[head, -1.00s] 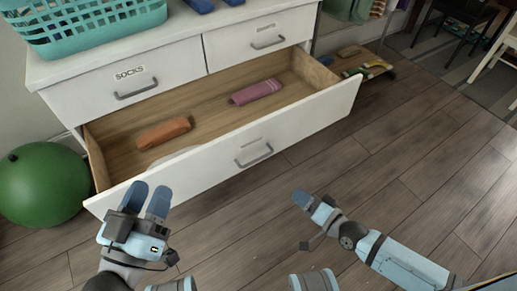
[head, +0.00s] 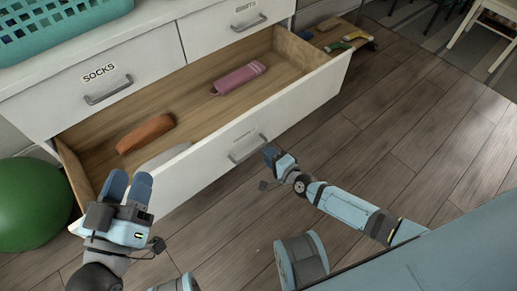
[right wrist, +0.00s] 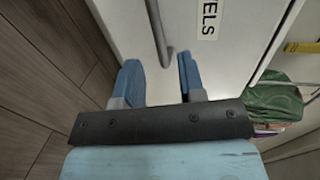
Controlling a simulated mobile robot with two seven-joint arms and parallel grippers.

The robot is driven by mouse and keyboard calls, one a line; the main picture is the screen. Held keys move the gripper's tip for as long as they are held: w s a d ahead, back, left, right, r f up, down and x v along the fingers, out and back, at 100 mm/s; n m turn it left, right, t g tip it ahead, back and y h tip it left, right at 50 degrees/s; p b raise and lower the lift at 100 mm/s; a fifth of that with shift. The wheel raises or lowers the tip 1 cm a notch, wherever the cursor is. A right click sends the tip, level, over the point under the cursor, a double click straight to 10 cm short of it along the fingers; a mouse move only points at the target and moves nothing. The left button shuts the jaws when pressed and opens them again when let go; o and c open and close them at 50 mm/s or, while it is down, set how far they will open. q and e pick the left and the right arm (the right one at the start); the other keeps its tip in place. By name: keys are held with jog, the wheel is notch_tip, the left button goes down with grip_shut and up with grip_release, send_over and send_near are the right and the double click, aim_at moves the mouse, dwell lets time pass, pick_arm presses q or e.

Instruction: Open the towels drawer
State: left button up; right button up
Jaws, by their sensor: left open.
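The wide lower drawer (head: 205,168) of the white dresser stands pulled out. Its label ends in "ELS" (right wrist: 208,18) in the right wrist view. Its grey bar handle (head: 248,149) is on the front and also shows in the right wrist view (right wrist: 156,35). My right gripper (head: 272,156) is just beside this handle. In the right wrist view its blue fingers (right wrist: 159,80) are apart, with the handle's end ahead of the gap; contact is unclear. My left gripper (head: 128,186) is open and empty in front of the drawer's left part.
An orange roll (head: 145,133), a pink roll (head: 239,78) and a partly hidden pale item lie inside the drawer. The socks drawer (head: 120,88) above is shut. A green ball (head: 32,205) is at the left. A teal basket (head: 60,25) stands on top.

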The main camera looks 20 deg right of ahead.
aim_at(259, 147)
pick_arm(q)
notch_tip(259, 147, down, 2)
jog(key=shift+w+d+f+g+b, duration=0.15)
jog(key=shift+f+g+b, duration=0.1)
jog(key=shift+g+b, duration=0.35)
pick_arm(e)
jog(key=x, duration=0.6)
grip_shut()
